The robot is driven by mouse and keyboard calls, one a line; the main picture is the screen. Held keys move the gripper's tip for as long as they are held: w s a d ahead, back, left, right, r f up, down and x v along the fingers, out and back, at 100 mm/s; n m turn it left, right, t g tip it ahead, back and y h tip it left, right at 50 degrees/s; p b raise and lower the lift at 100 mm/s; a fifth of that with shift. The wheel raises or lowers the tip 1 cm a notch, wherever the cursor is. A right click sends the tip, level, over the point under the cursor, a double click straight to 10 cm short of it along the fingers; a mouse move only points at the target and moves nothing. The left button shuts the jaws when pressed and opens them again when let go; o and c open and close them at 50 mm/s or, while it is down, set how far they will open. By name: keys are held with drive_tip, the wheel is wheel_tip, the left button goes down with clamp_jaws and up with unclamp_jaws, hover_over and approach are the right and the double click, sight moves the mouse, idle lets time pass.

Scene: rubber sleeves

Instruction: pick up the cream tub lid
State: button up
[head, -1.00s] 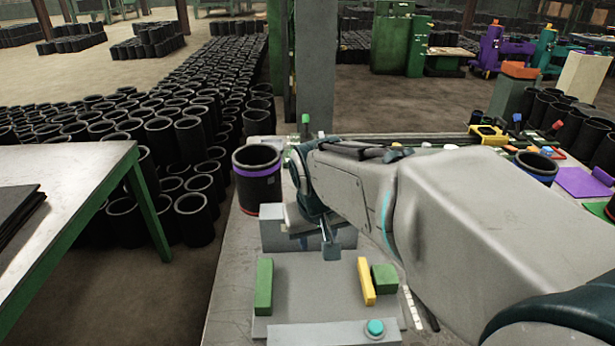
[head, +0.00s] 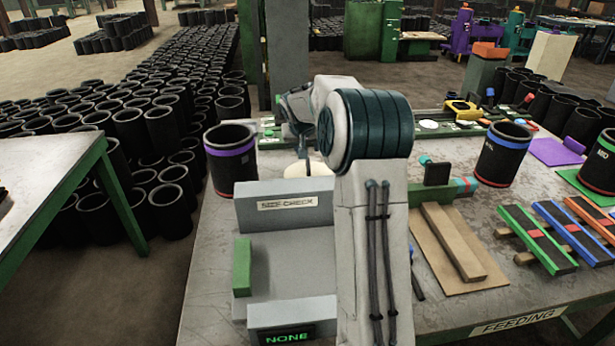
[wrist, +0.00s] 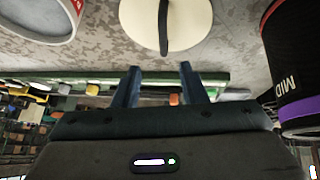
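The cream tub lid (wrist: 185,22) is a pale round disc with a dark strip handle across its middle, lying on the table at the top of the wrist view, partly cut off. In the head view a sliver of the lid (head: 312,169) shows behind the size-check fixture, mostly hidden by my arm. My gripper (wrist: 158,78) has its two blue fingers spread with nothing between them. The lid is beyond the fingertips, and the handle lies roughly in line with the gap. The fingers are hidden by my arm in the head view.
A black sleeve with a purple band (head: 231,158) stands close to the lid; the wrist view shows it at right (wrist: 292,75). A grey tub (wrist: 38,18) is at the wrist view's top left. The size-check fixture (head: 285,205) stands in front of the lid.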

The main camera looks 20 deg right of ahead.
sight(308, 164)
drive_tip(key=x, duration=0.7)
drive_tip(key=shift+f, duration=0.15)
drive_tip(key=shift+a+p+x, duration=0.2)
drive_tip(key=shift+p+x, duration=0.2)
drive_tip(key=shift+x, duration=2.2)
clamp_jaws()
